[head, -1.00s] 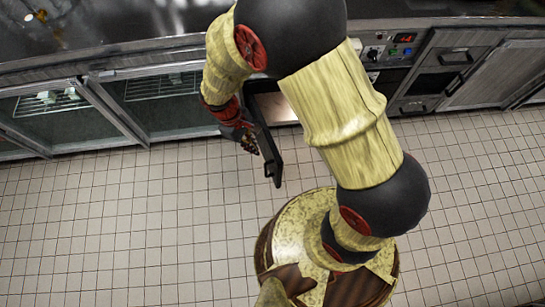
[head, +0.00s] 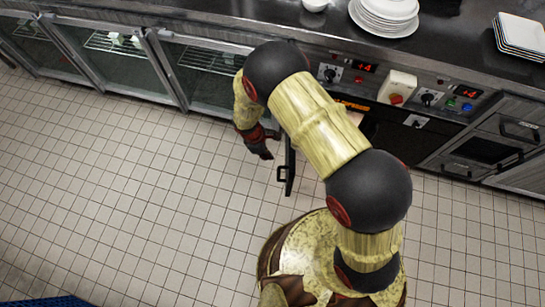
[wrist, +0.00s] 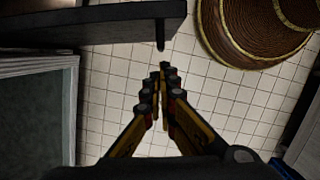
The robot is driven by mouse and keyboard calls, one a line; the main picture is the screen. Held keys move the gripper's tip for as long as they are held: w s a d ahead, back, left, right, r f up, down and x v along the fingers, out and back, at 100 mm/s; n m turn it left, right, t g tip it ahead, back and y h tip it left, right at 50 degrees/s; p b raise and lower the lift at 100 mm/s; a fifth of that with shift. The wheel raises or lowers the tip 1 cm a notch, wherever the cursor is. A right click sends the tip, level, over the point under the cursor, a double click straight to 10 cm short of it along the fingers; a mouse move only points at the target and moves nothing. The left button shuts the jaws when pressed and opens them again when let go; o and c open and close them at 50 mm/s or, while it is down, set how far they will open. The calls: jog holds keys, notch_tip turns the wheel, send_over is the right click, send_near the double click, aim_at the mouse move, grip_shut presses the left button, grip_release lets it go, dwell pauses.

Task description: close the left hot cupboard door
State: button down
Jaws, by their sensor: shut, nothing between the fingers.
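The left hot cupboard door (head: 288,172) stands open in the head view. It is a dark panel seen nearly edge-on, sticking out from the counter front, with a black bar handle (head: 281,174) on its left face. Part of the cupboard opening (head: 357,118) shows lit behind my arm; the rest is hidden. My gripper (head: 265,154) is shut and empty, just left of the door on its handle side, with a small gap in this view. In the wrist view, a dark panel, apparently the door (wrist: 100,27), spans the top, beyond my closed fingertips (wrist: 160,72).
Glass-fronted cabinets (head: 110,55) line the counter to the left. Control knobs (head: 329,73), a white box with a red button (head: 397,86) and dark drawers (head: 480,150) are to the right. Plates (head: 385,15) stand on the counter. The tiled floor (head: 130,190) is clear.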

aim_at(283, 166)
jog(key=d+f+b, duration=0.1)
jog(key=f, duration=0.1)
jog(key=d+f+b, duration=0.1)
jog(key=d+f, duration=0.1)
jog(key=f, duration=0.1)
jog(key=d+f+b, duration=0.1)
jog(key=f+b, duration=0.1)
jog(key=f, duration=0.1)
jog(key=shift+s+d, duration=0.2)
jog(key=shift+d, duration=0.05)
jog(key=shift+s+d, duration=0.1)
jog(key=shift+d, duration=0.65)
